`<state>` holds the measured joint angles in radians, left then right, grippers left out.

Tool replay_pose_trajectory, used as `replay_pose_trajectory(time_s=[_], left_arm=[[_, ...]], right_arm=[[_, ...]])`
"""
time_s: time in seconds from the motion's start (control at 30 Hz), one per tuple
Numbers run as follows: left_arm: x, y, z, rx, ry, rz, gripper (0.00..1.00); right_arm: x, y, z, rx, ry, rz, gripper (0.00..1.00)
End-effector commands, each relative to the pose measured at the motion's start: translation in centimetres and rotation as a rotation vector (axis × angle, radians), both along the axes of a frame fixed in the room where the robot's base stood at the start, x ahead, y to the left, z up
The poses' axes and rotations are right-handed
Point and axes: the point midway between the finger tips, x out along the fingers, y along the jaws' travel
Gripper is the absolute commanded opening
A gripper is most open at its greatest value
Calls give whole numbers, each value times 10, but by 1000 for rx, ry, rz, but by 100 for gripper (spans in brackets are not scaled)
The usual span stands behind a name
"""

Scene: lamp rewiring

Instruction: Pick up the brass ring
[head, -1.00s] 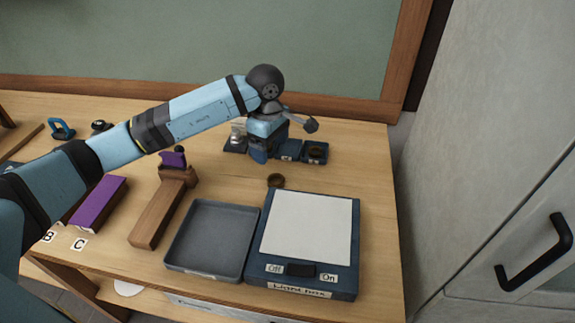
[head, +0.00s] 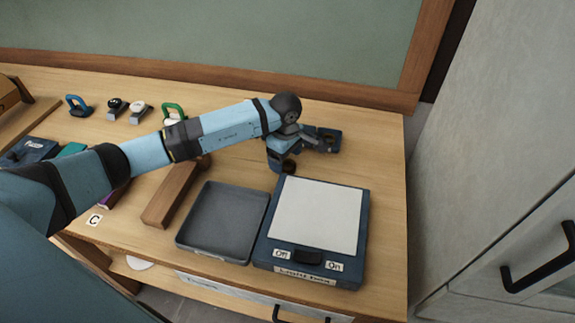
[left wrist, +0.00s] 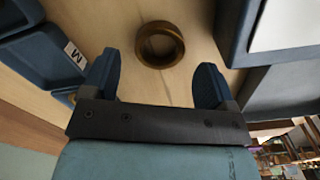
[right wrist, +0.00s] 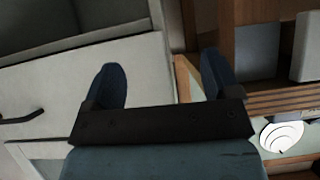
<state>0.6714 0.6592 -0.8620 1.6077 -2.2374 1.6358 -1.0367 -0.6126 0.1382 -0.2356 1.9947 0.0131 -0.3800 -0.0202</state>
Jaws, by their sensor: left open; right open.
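The brass ring (left wrist: 160,45) lies flat on the wooden table in the left wrist view, just beyond and between the open fingertips. It also shows in the head view (head: 288,167), small and dark, just behind the light box. My left gripper (left wrist: 155,80) is open and empty, with one finger to each side of the ring's line; the ring is not between the pads. In the head view, my left gripper (head: 280,160) is close to the ring and partly hides it. My right gripper (right wrist: 165,78) is open and empty, away from the table's ring.
The light box (head: 318,215) stands right in front of the ring. A grey tray (head: 222,222) and a wooden block (head: 170,195) lie left of it. A dark blue holder (head: 328,141) stands behind the gripper. Table room at the right edge is clear.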

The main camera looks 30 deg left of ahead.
Motion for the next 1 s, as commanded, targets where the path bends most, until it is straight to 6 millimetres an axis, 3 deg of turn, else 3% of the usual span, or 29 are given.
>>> replay_pose_trajectory(time_s=[0.17, 0.43, 0.67, 1.0], left_arm=[[0, 0, -20, -2, 0, 1, 80], [1, 0, -23, -1, -2, 0, 80], [1, 0, -23, -1, -1, 0, 27], [1, 0, -20, -1, -2, 0, 27]], right_arm=[[-1, -2, 2, -4, 1, 0, 83], [-1, -2, 1, -3, 2, -1, 83], [-1, -2, 2, -3, 0, -1, 83], [0, -1, 4, -1, -2, 1, 83]])
